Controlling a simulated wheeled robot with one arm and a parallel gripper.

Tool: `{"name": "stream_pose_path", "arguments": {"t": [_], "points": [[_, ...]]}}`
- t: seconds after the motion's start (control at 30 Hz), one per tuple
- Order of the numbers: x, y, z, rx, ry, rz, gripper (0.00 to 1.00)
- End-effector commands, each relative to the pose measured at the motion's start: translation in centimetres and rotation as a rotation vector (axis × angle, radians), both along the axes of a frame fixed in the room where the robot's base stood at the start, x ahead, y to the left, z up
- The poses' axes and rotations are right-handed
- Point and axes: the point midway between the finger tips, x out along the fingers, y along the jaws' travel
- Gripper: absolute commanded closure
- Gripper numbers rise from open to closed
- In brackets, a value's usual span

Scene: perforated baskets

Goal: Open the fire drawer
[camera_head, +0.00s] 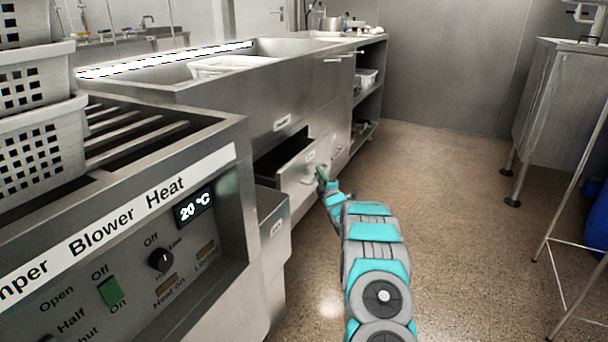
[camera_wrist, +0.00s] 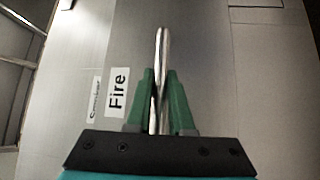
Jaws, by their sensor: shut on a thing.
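The fire drawer (camera_head: 294,178) is in the long steel counter, pulled out part way, with its dark inside showing at the top. In the wrist view its grey front (camera_wrist: 125,50) carries a white "Fire" label (camera_wrist: 117,92) and a smaller label that I cannot read surely. My gripper (camera_head: 321,176) is at the drawer front. In the wrist view my gripper's green fingers (camera_wrist: 160,100) are shut on the drawer's shiny bar handle (camera_wrist: 162,45), one on each side. Part of the handle is hidden between the fingers.
A control panel (camera_head: 150,240) reading 20 °C and white perforated baskets (camera_head: 40,150) are at the left. Open floor (camera_head: 440,200) lies right of the counter. A steel cabinet (camera_head: 545,110) stands at the far right.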

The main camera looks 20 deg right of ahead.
Motion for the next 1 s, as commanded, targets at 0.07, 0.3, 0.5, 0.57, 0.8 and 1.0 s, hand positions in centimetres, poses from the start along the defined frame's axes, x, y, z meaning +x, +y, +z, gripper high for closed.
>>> {"name": "stream_pose_path", "arguments": {"t": [0.07, 0.3, 0.5, 0.57, 0.8, 1.0], "points": [[-2.0, -1.9, -0.3, 0.004, 0.001, -0.008, 1.00], [-7.3, -6.1, -0.3, 0.003, 0.000, -0.011, 1.00], [-11.1, -9.1, -0.2, 0.003, 0.000, -0.013, 1.00], [-12.0, -9.8, -0.2, 0.002, 0.000, -0.012, 1.00], [-14.5, -11.7, 0.0, 0.002, -0.003, -0.011, 1.00], [-15.3, -12.3, 0.0, 0.002, -0.003, -0.010, 1.00]]}}
